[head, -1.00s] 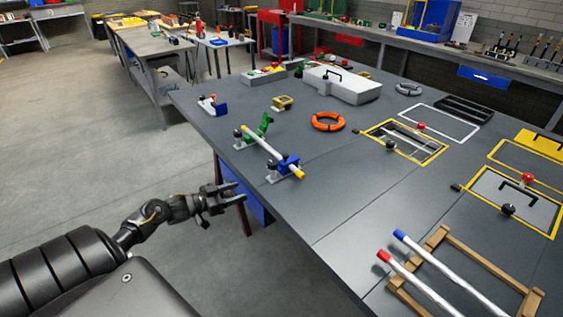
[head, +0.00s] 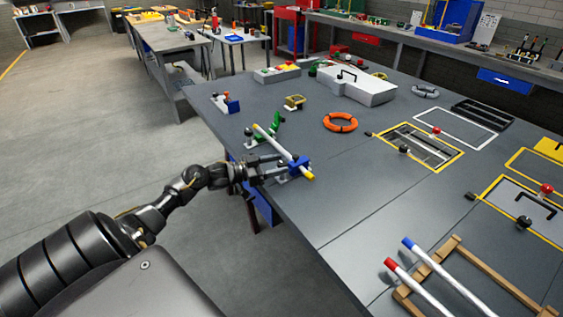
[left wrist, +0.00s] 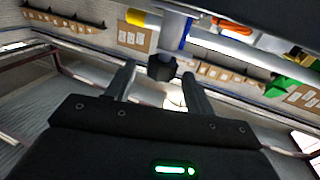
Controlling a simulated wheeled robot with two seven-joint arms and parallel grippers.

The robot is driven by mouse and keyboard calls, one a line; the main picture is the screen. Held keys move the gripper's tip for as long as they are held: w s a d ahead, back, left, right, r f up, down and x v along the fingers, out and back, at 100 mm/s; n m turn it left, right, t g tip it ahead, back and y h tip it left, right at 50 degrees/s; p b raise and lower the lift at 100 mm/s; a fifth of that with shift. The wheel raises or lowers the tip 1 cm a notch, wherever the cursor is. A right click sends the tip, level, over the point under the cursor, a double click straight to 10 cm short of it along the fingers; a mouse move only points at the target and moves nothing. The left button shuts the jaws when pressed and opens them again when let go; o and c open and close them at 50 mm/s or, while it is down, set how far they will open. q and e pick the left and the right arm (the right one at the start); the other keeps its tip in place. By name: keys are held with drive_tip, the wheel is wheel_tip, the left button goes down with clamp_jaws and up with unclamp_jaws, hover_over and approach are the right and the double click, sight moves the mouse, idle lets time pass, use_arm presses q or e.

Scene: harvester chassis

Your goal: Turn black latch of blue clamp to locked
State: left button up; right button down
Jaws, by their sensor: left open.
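The blue clamp (head: 299,165) sits near the table's left edge, around a white tube (head: 282,145) with yellow ends. In the left wrist view its blue part (left wrist: 187,32) shows behind a grey stem that ends in a black latch knob (left wrist: 162,67). My left gripper (head: 276,167) is open beside the clamp, on its left side. In the left wrist view the knob appears between the two fingertips; I cannot tell whether they touch it. In the head view the gripper hides the latch. My right gripper is not in view.
A green clamp (head: 277,120) stands at the tube's far end, with a black knob beside it. An orange ring (head: 340,122) lies to the right. Red- and blue-tipped tubes (head: 425,262) rest on a wooden frame at front right. The table between is clear.

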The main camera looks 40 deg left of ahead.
use_arm(q)
drive_tip(key=shift+x, duration=0.9)
